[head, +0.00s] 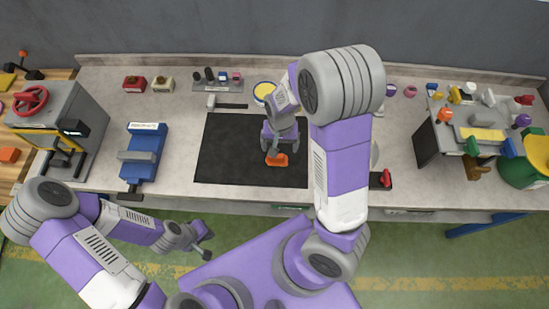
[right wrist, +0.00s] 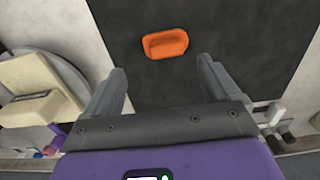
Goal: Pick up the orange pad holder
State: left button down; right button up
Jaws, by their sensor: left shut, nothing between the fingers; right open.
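The orange pad holder (head: 278,160) lies on the black mat (head: 225,150) near the mat's right side in the head view. In the right wrist view the pad holder (right wrist: 165,43) is an orange, shallow, rounded piece, ahead of the fingertips and roughly between their lines. My right gripper (right wrist: 160,75) is open and empty, above the mat. In the head view my right gripper (head: 274,151) is right by the pad holder and partly covers it. My left gripper (head: 207,244) is shut and empty, in front of the bench over the floor.
A blue vise (head: 145,150) stands left of the mat, and a grey press with a red wheel (head: 60,115) is further left. A red-handled tool (head: 383,180) lies at the right front. Several small parts crowd the rack (head: 478,133) at far right. The mat's left part is clear.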

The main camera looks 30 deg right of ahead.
jog(key=shift+w+f+b, duration=0.2)
jog(key=shift+f, duration=0.3)
jog(key=shift+w+f+b, duration=0.2)
jog(key=shift+f, duration=0.3)
jog(key=shift+s+f, duration=0.1)
jog(key=shift+f, duration=0.2)
jog(key=f, duration=0.2)
jog(key=f+b, duration=0.1)
jog(key=f, duration=0.3)
jog(key=shift+w+a+f, duration=0.2)
jog(key=shift+w, duration=0.1)
pick_arm(q)
jog(key=f, duration=0.3)
jog(key=shift+w, duration=0.25)
pick_arm(e)
jog(key=c, duration=0.8)
jog(key=shift+o, duration=0.2)
notch_tip(320, 180, up, 10)
jog(key=shift+r+p, duration=0.1)
jog(key=shift+p, duration=0.85)
pick_arm(q)
notch_tip(320, 180, up, 2)
jog(key=shift+r, duration=0.1)
